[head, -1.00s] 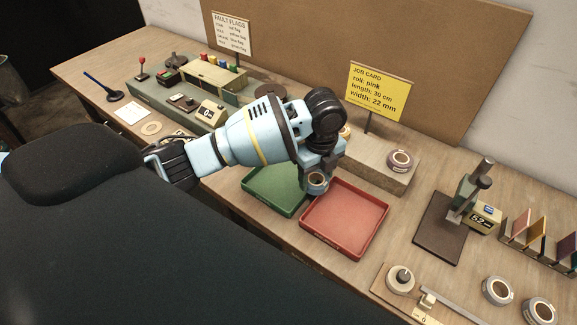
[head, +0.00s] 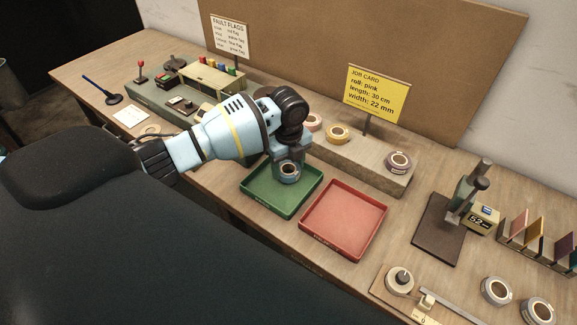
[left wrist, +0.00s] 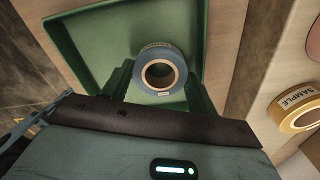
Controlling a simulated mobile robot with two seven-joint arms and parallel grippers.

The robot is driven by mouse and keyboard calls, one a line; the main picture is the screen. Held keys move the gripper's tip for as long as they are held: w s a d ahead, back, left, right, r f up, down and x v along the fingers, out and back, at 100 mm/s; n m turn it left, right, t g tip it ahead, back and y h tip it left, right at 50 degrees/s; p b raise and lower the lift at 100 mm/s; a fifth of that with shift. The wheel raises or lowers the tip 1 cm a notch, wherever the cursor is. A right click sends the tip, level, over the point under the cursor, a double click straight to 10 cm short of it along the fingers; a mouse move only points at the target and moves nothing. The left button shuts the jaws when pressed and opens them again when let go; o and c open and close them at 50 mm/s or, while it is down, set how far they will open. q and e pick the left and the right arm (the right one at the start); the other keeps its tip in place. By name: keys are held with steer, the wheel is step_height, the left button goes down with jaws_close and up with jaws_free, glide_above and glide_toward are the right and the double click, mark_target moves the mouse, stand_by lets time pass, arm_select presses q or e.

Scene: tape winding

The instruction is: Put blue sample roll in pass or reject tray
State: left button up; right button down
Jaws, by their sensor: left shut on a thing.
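The blue sample roll (left wrist: 160,73) is held between the two fingers of my left gripper (left wrist: 160,85), with a label on its upper rim. In the head view the roll (head: 289,173) shows below my left gripper (head: 289,168), over the green tray (head: 268,204). In the left wrist view the green tray (left wrist: 100,45) lies behind the roll. I cannot tell how high the roll is above the tray floor. The red tray (head: 343,217) is empty, just right of the green one. My right gripper is not in view.
A raised block behind the trays carries a pink roll (head: 313,122), a yellow roll (head: 337,134) and a purple-grey roll (head: 398,161). A yellow job card (head: 376,92) stands behind them. A press-like stand (head: 463,195) is at right. Bare wood lies right of the red tray.

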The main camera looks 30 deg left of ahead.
arm_select(q)
steer(key=shift+f, duration=0.4)
steer(key=shift+f, duration=0.1)
steer(key=o, duration=0.8)
steer(key=shift+f, duration=0.1)
step_height(320, 180, up, 12)
steer(key=shift+r+p, duration=0.2)
steer(key=shift+p, duration=0.15)
